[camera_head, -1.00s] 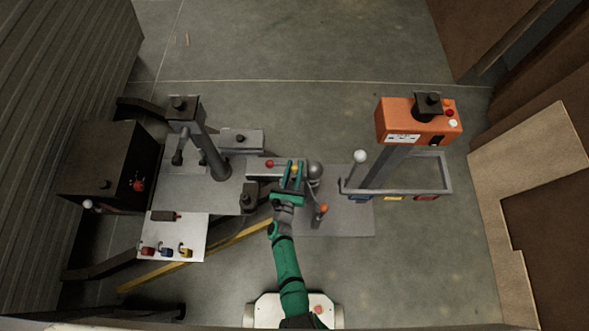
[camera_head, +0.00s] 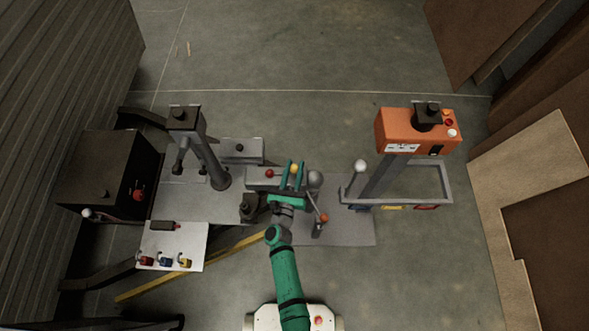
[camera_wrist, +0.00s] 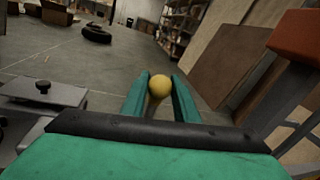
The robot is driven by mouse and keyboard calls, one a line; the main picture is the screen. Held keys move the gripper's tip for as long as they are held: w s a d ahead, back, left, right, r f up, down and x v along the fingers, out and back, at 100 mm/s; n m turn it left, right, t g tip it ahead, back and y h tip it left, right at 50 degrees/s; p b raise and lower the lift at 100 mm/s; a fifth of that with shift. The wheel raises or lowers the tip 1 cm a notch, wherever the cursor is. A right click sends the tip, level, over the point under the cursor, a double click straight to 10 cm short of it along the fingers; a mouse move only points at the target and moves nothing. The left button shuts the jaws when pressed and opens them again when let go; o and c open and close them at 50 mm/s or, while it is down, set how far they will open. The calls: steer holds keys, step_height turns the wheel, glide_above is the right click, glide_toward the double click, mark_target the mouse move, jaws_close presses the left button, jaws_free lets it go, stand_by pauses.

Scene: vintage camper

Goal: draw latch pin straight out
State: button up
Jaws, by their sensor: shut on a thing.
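The latch pin shows as a yellow ball knob (camera_head: 294,167) at the grey coupler (camera_head: 255,184) in the middle of the head view. My gripper (camera_head: 295,166) is shut on this knob, one green finger on each side. In the wrist view the knob (camera_wrist: 159,86) sits between the fingertips (camera_wrist: 161,80), with a short yellowish stem below it. The pin's lower end is hidden by my gripper, so I cannot tell how much of it is still in its hole.
A red knob (camera_head: 270,173) and a grey ball (camera_head: 314,179) flank my gripper closely. A white-knobbed lever (camera_head: 360,166) and an orange box (camera_head: 405,132) stand to the right.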

steer(key=shift+w+f, duration=0.1)
steer(key=shift+f, duration=1.1)
steer(key=shift+r, duration=0.1)
steer(key=shift+r, duration=1.9)
steer(key=shift+s, duration=0.2)
